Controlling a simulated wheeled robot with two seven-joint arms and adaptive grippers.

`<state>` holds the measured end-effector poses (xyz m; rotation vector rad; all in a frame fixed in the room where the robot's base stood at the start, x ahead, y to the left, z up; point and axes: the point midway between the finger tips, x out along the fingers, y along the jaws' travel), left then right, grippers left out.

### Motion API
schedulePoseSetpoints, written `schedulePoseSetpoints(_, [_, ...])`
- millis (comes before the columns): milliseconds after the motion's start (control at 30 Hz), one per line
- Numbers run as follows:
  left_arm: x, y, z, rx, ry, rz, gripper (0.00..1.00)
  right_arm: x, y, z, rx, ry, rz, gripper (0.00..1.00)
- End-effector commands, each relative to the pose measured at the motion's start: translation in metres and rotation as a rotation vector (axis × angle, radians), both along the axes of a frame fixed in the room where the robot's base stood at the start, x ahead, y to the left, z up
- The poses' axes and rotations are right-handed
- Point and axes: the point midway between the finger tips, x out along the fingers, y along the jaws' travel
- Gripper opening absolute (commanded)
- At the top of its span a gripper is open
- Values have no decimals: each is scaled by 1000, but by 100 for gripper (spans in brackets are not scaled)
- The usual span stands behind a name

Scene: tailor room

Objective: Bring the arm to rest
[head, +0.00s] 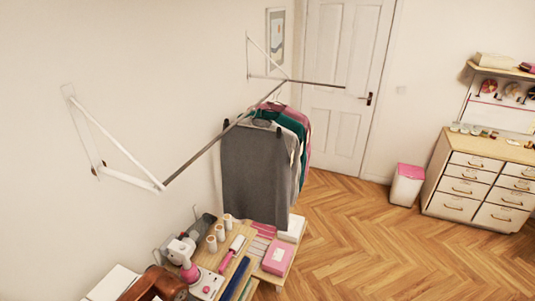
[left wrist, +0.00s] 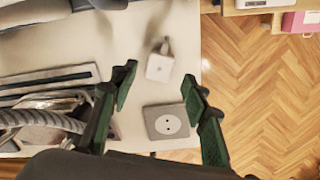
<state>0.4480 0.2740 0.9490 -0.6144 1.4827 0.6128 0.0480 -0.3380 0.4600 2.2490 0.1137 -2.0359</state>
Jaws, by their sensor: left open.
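My left gripper (left wrist: 157,92) shows in the left wrist view with its two dark green fingers spread apart. It is open, with nothing between the fingertips. It points down over a pale table (left wrist: 210,40). A grey square piece with a round white socket (left wrist: 167,121) lies below, between the fingers. A small white block (left wrist: 160,67) lies farther up, beyond the fingertips. Neither of my grippers shows in the head view, and my right gripper is in no view.
A wall-mounted metal rail (head: 225,135) carries hanging clothes (head: 255,170). Below it, a table holds a pink-and-white machine (head: 190,265), spools and a pink box (head: 277,258). A white bin (head: 406,186) and a drawer cabinet (head: 480,180) stand at right. The wooden floor (head: 370,240) is clear.

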Motion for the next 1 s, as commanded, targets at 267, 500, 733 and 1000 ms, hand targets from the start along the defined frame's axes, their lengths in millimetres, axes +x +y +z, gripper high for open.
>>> schedulePoseSetpoints(267, [1,1,53,3,-4,-1,43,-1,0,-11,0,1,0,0])
schedulePoseSetpoints(500, [-2,0,77,0,7,2,43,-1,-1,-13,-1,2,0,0])
schedulePoseSetpoints(733, [-1,0,34,-1,4,3,43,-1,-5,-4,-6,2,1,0])
schedulePoseSetpoints(1000, [-1,0,-17,-1,4,3,43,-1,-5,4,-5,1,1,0])
